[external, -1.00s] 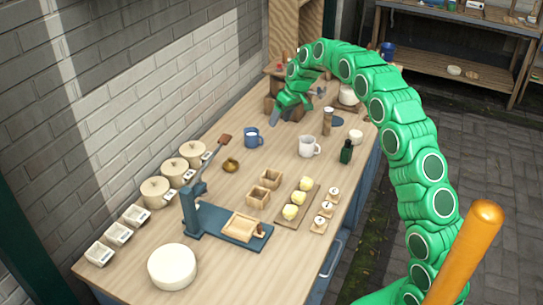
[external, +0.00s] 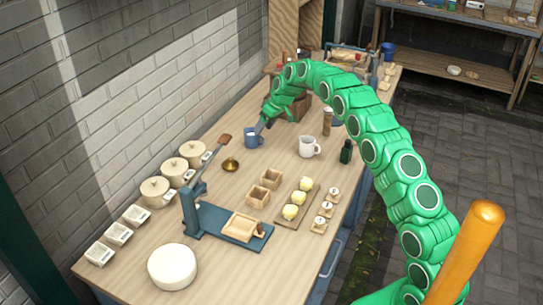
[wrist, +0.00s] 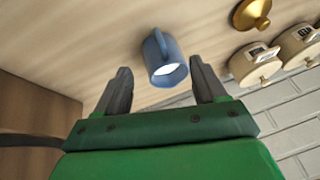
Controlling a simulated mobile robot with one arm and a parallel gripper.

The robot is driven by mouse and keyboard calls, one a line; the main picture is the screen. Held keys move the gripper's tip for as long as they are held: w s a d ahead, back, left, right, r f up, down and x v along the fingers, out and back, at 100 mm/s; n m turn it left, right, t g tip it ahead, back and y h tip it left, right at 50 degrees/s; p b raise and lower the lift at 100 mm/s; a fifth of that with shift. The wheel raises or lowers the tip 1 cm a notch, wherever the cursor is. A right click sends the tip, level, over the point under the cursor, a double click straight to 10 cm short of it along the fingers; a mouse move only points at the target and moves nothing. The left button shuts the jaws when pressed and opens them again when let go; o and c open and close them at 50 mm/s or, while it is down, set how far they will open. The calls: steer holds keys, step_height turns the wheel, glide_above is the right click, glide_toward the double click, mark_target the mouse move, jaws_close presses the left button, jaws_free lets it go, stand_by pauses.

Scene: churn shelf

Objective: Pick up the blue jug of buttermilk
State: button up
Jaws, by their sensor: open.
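The blue jug (external: 251,141) stands upright on the wooden table, towards the wall side. White buttermilk shows in its mouth in the wrist view, where the jug (wrist: 160,50) lies ahead of and between my fingertips. My gripper (external: 265,124) is just above and beside the jug in the external view. In the wrist view my gripper (wrist: 160,82) is open, with one dark finger on each side of the jug and nothing held. I cannot tell whether a finger touches the jug.
A blue press (external: 215,222) is nearer the front.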

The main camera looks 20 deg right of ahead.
mark_target(260, 137)
steer(key=f, duration=0.1)
steer(key=a+f, duration=0.1)
steer(key=f, duration=0.2)
steer(key=shift+s+a+f, duration=0.15)
steer(key=shift+a, duration=0.1)
steer(key=shift+a+f, duration=0.15)
steer(key=shift+f, duration=0.25)
jaws_close()
